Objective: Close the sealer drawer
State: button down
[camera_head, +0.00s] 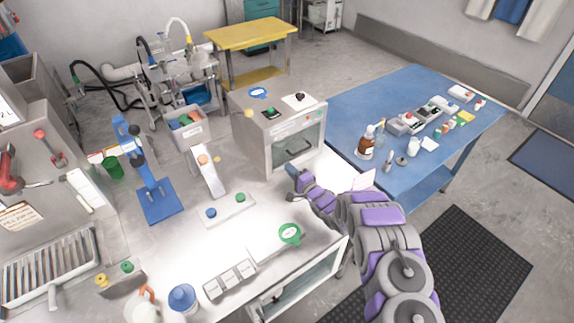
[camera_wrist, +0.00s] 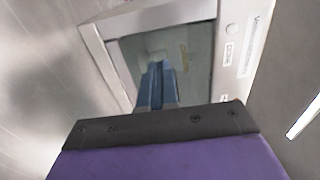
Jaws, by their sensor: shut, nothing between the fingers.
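A light grey box-shaped machine (camera_head: 255,140), which looks like the sealer, stands at the far right of the white bench. Its front has a framed glassy panel with a dark handle (camera_head: 299,151). I cannot tell whether this front is the drawer or how far it is open. A gap or contact cannot be told.
The white bench holds a blue stand (camera_head: 160,200), a plate with blue and green knobs (camera_head: 228,209) and a grey bin (camera_head: 187,130). A blue table (camera_head: 350,115) with a brown bottle (camera_head: 366,146) and small items stands to the right. Dark matting (camera_head: 470,245) covers floor there.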

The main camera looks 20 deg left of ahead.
jog(key=shift+v, duration=4.45)
jog(key=w+d+r+n+h, duration=0.1)
jog(key=w+d+r+h, duration=0.25)
jog(key=d, duration=0.35)
jog(key=w+d+r+n+h, duration=0.1)
jog(key=w+d+r+h, duration=0.1)
jog(key=d+r+h, duration=0.4)
jog(key=s+d+r+n+g+h, duration=0.1)
jog(key=s+d+r+h, duration=0.1)
jog(key=s+d+r, duration=0.4)
jog(key=s+d+r+g+h, duration=0.2)
jog(key=s+d+h, duration=0.1)
jog(key=d, duration=0.5)
jog(key=s+d+r+n+g+h+b, duration=0.1)
jog(key=s+d+r+g, duration=0.15)
jog(key=s, duration=0.75)
jog(key=s+d+r+g, duration=0.2)
jog(key=s+d+r, duration=0.1)
jog(key=s, duration=0.8)
jog(key=s+a+r+n+g, duration=0.1)
jog(key=s+a+g, duration=0.1)
jog(key=s, duration=1.1)
jog(key=s+a+r+n+g+y+b, duration=0.1)
jog(key=s+n+g, duration=0.1)
jog(key=s, duration=1.1)
jog(key=shift+a+r+n+g, duration=0.3)
jog(key=shift+a+r+g, duration=0.1)
jog(key=shift+g, duration=0.25)
